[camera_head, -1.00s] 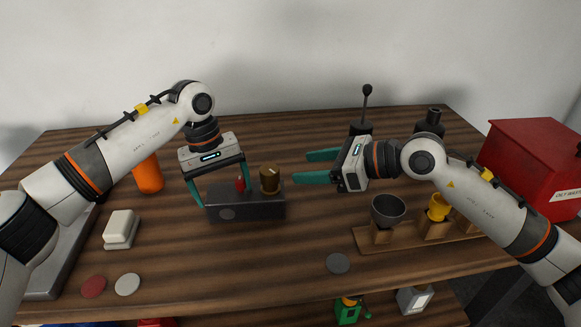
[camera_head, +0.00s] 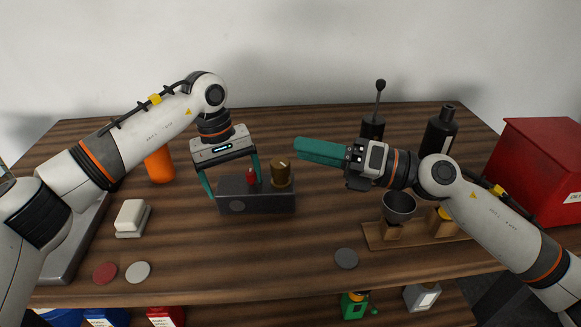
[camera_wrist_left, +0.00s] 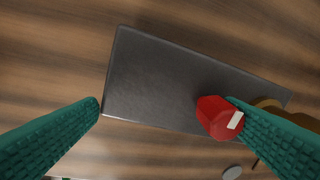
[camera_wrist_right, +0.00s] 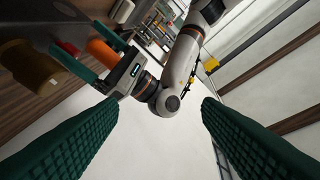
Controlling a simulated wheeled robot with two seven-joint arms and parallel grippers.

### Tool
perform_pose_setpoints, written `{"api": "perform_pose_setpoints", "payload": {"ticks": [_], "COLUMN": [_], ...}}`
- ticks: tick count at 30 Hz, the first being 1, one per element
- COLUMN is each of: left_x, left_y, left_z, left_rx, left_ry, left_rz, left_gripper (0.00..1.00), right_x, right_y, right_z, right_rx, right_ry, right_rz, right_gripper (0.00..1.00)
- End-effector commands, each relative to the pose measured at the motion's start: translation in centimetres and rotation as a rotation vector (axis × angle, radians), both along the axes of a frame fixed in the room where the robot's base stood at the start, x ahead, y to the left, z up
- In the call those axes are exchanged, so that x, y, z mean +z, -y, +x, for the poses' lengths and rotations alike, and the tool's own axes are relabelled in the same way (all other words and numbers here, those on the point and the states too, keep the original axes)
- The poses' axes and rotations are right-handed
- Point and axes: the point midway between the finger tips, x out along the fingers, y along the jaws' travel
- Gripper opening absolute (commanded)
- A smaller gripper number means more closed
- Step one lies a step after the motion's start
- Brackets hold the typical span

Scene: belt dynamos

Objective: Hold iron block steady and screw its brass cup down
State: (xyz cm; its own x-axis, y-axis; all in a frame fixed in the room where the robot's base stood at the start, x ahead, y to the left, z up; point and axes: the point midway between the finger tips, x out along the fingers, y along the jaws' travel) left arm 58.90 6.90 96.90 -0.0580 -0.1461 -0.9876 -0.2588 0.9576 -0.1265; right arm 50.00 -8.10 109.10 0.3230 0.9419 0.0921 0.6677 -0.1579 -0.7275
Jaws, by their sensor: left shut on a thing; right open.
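The dark iron block (camera_head: 270,202) lies on the wooden bench, and fills the middle of the left wrist view (camera_wrist_left: 165,85). A red knob (camera_head: 251,178) and the brass cup (camera_head: 281,172) with a pale mark stand on its top. My left gripper (camera_head: 234,186) reaches down with its teal fingers astride the block's left part, shut on it; one finger is beside the red knob (camera_wrist_left: 218,117). My right gripper (camera_head: 298,148) is open and empty, above and right of the cup, its fingers overlapping in the head view. The cup also shows in the right wrist view (camera_wrist_right: 30,68).
A wooden rack (camera_head: 374,238) holds a grey cup (camera_head: 399,207) and a yellow part at right. A dark bottle (camera_head: 437,132), a lever device (camera_head: 373,128) and a red bin (camera_head: 540,165) stand beyond. An orange cylinder (camera_head: 160,166) and white block (camera_head: 132,216) are left. Bench front is mostly clear.

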Motion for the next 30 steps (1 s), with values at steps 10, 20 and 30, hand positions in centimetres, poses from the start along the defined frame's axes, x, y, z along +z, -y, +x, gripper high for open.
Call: {"api": "perform_pose_setpoints", "payload": {"ticks": [10, 20, 30], "left_x": [-0.3, -0.3, -0.3], "left_y": [0.1, 0.1, 0.1], "left_z": [-0.1, -0.1, -0.1], "left_rx": [-0.002, -0.002, -0.002], "left_ry": [-0.005, -0.004, -0.004], "left_rz": [-0.001, -0.002, -0.002], "left_gripper": [0.18, 0.18, 0.18], "right_x": [0.6, -6.8, -10.0], "right_y": [1.5, 1.9, 0.6], "right_z": [2.1, 3.5, 3.5], "right_rx": [-0.015, -0.100, -0.142], "right_ry": [-0.855, -1.680, -1.973], "right_rz": [0.715, 1.135, 1.232], "right_gripper": [0.59, 0.59, 0.59]}}
